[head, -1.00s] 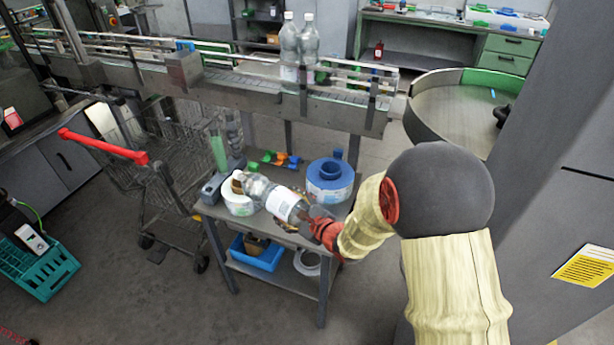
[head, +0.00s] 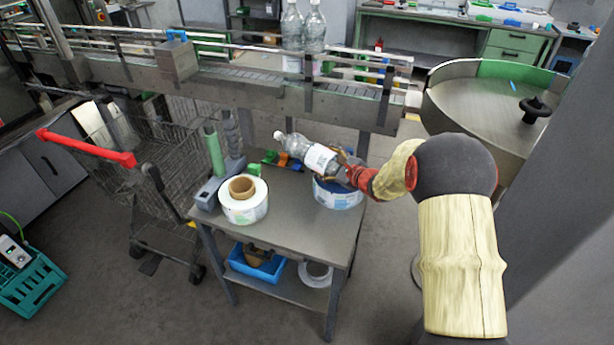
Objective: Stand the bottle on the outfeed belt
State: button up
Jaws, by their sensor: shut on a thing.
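A clear plastic bottle with a white label (head: 320,157) is held in my gripper (head: 345,170). The bottle lies tilted, close to horizontal, with its neck pointing left and slightly up. My gripper is shut on its lower end, above the back right of the small table; the fingers are partly hidden. The outfeed belt (head: 250,78) is a metal conveyor with side rails behind the table, higher than the tabletop. Two similar bottles (head: 303,30) stand upright on it. The held bottle is in front of the belt, apart from it.
The small table (head: 285,222) carries a white label roll (head: 243,200), a blue reel (head: 338,193), a device with a green roll (head: 215,152) and small coloured pieces. A wire trolley (head: 165,170) stands left. A round accumulation table (head: 490,110) is at right.

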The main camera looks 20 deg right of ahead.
jog(key=shift+s+a+f+b, duration=0.65)
jog(key=shift+s+a+f, duration=0.2)
jog(key=shift+s+f, duration=0.75)
jog(key=shift+s+a+f+b, duration=0.8)
jog(key=shift+s+f, duration=0.45)
jog(key=shift+s, duration=0.8)
jog(key=shift+s+a+f+b, duration=0.55)
jog(key=shift+s+a+f, duration=0.4)
jog(key=shift+s+f, duration=0.65)
jog(key=f+b, duration=0.2)
jog(key=f, duration=0.1)
jog(key=shift+s, duration=0.35)
jog(key=o, duration=1.8)
jog(key=shift+s+a+f, duration=0.1)
jog(key=shift+s+f, duration=0.05)
jog(key=shift+f, duration=0.05)
jog(key=shift+s, duration=0.1)
